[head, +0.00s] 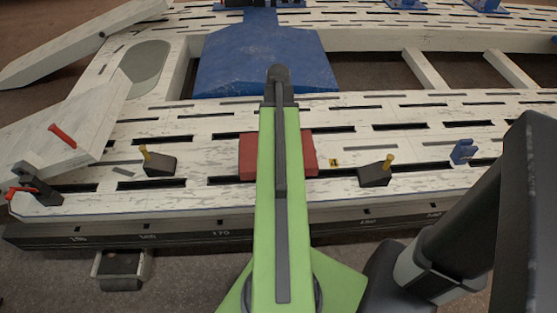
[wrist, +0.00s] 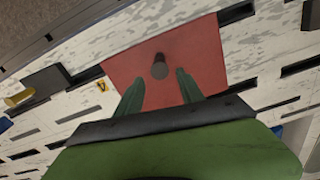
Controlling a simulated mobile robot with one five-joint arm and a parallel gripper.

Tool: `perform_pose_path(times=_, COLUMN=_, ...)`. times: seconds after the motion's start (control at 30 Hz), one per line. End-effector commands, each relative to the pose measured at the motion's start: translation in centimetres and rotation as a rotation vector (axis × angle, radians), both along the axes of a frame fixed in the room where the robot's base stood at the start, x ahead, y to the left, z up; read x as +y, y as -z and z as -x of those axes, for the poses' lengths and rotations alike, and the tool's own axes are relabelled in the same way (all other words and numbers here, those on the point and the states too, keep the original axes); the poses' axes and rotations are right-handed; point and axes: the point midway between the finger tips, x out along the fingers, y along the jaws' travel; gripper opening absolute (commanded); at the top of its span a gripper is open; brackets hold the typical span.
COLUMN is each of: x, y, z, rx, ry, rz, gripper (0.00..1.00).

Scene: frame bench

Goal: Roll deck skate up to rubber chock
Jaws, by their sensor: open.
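The deck skate looks to be the low red block (head: 307,153) on the slotted white deck, partly hidden by my green arm in the head view. In the wrist view its red top (wrist: 205,50) carries a dark round post (wrist: 160,67). My gripper (wrist: 159,90) is open, its two green fingers over the red top on either side of the line to the post, apart from it. Two dark blocks with yellow pegs stand on the deck, one left (head: 160,164) and one right (head: 374,176) of the skate; I cannot tell which is the rubber chock.
A small yellow label (head: 334,162) lies between the skate and the right block. A blue bracket (head: 463,151) stands farther right. A clamp with red handles (head: 38,188) is at the left end. A blue sloped plate (head: 265,65) lies behind. Deck around the skate is otherwise clear.

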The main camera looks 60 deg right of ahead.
Motion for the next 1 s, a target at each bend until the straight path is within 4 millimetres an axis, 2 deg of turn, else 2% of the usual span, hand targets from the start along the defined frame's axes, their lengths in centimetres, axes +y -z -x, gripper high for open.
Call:
perform_pose_path(times=0.03, x=0.0, y=2.2, z=0.0, rx=0.000, ry=0.000, rz=0.000, gripper=0.45)
perform_pose_path(times=0.53, x=0.0, y=12.0, z=-0.1, rx=0.000, ry=-0.002, rz=0.000, gripper=0.45)
perform_pose_path(times=0.7, x=0.1, y=13.3, z=-0.1, rx=0.000, ry=-0.002, rz=0.000, gripper=0.45)
perform_pose_path(times=0.97, x=0.1, y=13.0, z=-0.1, rx=0.000, ry=-0.002, rz=0.000, gripper=0.45)
perform_pose_path(times=1.0, x=0.1, y=13.0, z=-0.1, rx=0.000, ry=-0.002, rz=0.000, gripper=0.40)
